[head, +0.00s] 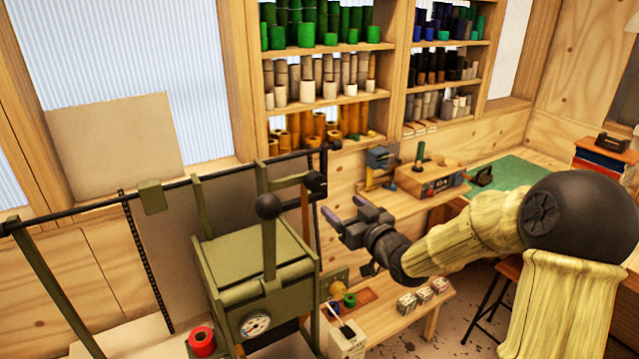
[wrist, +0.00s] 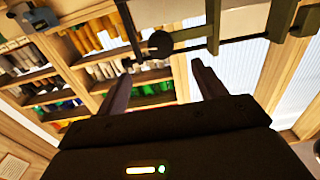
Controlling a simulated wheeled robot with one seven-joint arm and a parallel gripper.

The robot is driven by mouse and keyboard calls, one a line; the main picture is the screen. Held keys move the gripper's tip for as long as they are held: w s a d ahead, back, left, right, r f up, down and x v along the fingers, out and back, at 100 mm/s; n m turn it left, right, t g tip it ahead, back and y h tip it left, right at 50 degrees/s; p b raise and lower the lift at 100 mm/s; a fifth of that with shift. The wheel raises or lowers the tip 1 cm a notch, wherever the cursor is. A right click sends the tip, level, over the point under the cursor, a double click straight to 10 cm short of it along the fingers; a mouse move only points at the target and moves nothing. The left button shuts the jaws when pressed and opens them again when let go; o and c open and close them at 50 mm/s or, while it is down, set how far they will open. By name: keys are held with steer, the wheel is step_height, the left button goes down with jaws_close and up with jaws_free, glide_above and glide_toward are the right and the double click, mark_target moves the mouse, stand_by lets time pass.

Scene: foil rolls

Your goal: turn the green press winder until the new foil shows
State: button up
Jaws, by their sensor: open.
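The green press (head: 262,270) stands left of centre in the head view, with a black ball-topped lever (head: 268,207) and a dial on its front. A black block-like part (head: 316,185) sits at its upper right, by a dark bar; it looks like the winder, but I cannot be sure. My gripper (head: 345,208) is right of this part, open and empty, apart from the press. In the wrist view my gripper (wrist: 160,82) has its two fingers spread, with a dark round knob (wrist: 160,43) beyond them. I cannot make out any foil on the press.
Shelves of coloured rolls (head: 318,51) stand behind. A low wooden table (head: 431,311) with small boxes lies below my arm. The workbench at right holds a green mat (head: 515,173). A long dark rail (head: 90,207) runs left of the press.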

mark_target(318, 186)
steer(key=p+x, duration=0.4)
steer(key=x, duration=0.7)
steer(key=shift+w+a, duration=0.2)
steer(key=shift+w, duration=0.05)
steer(key=shift+c, duration=0.4)
steer(key=c, duration=0.9)
steer(key=shift+m, duration=0.4)
